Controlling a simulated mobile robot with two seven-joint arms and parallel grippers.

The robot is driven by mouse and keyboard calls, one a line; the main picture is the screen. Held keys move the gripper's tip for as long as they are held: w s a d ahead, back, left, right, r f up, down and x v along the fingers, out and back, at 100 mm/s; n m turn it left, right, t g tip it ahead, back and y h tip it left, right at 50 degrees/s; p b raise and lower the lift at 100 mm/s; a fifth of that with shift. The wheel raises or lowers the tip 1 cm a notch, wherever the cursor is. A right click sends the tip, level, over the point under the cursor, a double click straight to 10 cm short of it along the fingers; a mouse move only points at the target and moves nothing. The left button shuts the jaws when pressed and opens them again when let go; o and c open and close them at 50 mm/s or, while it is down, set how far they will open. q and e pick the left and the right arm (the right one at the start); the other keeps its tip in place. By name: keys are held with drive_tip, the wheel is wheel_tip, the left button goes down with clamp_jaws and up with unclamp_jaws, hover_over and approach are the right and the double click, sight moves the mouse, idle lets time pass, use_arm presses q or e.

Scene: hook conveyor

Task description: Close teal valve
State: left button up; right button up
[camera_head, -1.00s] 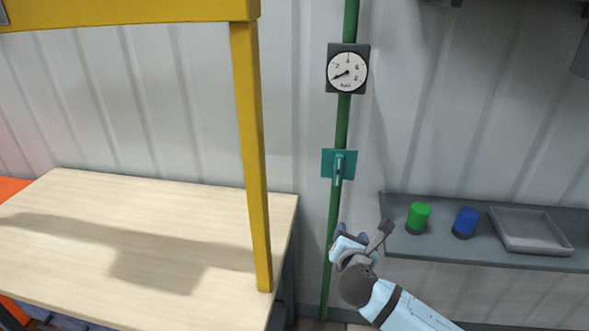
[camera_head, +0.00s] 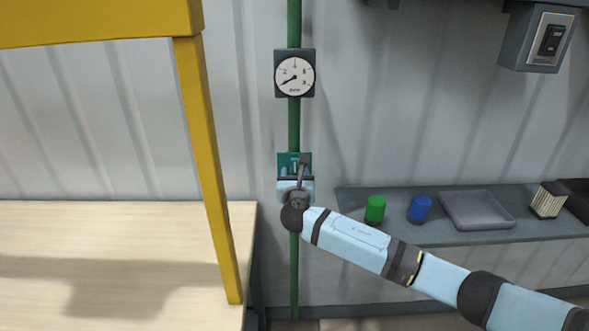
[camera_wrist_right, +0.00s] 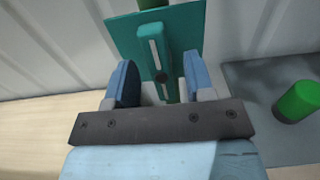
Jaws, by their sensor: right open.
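The teal valve (camera_head: 287,159) is mounted on the green vertical pipe below the gauge, largely covered by my right gripper in the head view. In the right wrist view, its teal plate (camera_wrist_right: 119,31) and long teal handle (camera_wrist_right: 153,52) show, with the handle in line with the pipe. My right gripper (camera_head: 294,177) is open in front of the valve. In the wrist view its two blue fingers (camera_wrist_right: 160,82) stand either side of the handle's lower part, with gaps on both sides. I cannot tell how deep the handle sits between them. My left gripper is out of view.
A round gauge (camera_head: 295,73) sits on the green pipe (camera_head: 294,124) above the valve. A yellow post (camera_head: 208,170) and wooden table (camera_head: 120,290) stand left. A shelf (camera_head: 350,200) at right holds a green cylinder (camera_head: 375,209), a blue cylinder (camera_head: 419,208) and a grey tray (camera_head: 476,210).

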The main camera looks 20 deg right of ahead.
drive_tip(key=shift+x, duration=1.15)
clamp_jaws()
